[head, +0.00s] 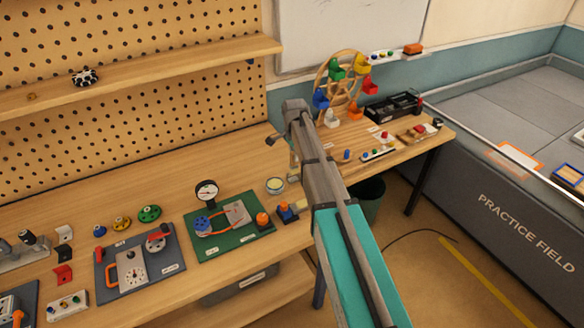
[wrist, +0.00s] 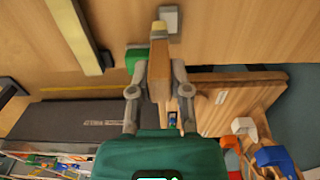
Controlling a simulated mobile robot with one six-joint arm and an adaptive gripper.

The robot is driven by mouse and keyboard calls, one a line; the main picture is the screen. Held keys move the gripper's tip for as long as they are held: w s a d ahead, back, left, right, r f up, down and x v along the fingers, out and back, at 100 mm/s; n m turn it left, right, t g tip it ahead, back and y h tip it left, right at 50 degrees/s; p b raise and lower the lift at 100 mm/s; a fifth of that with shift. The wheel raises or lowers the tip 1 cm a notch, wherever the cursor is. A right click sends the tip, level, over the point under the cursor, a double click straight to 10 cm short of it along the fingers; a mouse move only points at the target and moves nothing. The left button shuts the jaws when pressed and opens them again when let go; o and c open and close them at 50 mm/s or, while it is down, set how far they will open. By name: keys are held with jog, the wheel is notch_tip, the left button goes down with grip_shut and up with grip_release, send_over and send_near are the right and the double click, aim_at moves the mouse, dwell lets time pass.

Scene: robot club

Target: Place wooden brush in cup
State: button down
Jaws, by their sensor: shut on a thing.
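In the wrist view, my gripper (wrist: 158,85) is shut on a light wooden piece, which looks like the handle of the wooden brush (wrist: 158,70). It stands between the two grey fingers, with a pale yellow end beyond them. In the head view, my arm reaches over the bench and mostly hides the gripper and brush. No clear cup shows in either view. A small round pale container (head: 275,185) sits on the bench just left of my arm; I cannot tell whether it is the cup.
The wooden bench (head: 150,185) holds a green board (head: 250,234) and a grey board (head: 120,280) with parts. A wheel with coloured buckets (head: 340,85) and a black tray (head: 393,107) stand at the far right end. A pegboard shelf (head: 150,75) runs behind. Bare wood lies left of my arm.

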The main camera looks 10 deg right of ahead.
aim_at(293, 162)
jog(key=shift+w+f, duration=0.25)
jog(key=shift+w+f+b, duration=0.2)
jog(key=shift+f+b, duration=0.8)
jog(key=shift+b, duration=0.05)
jog(key=shift+w+f+b, duration=0.2)
jog(key=shift+f+b, duration=0.8)
jog(key=shift+b, duration=0.05)
jog(key=shift+f, duration=0.15)
jog(key=c, duration=0.6)
grip_release()
jog(key=shift+r, duration=0.2)
notch_tip(293, 162, up, 12)
jog(key=p, duration=1.2)
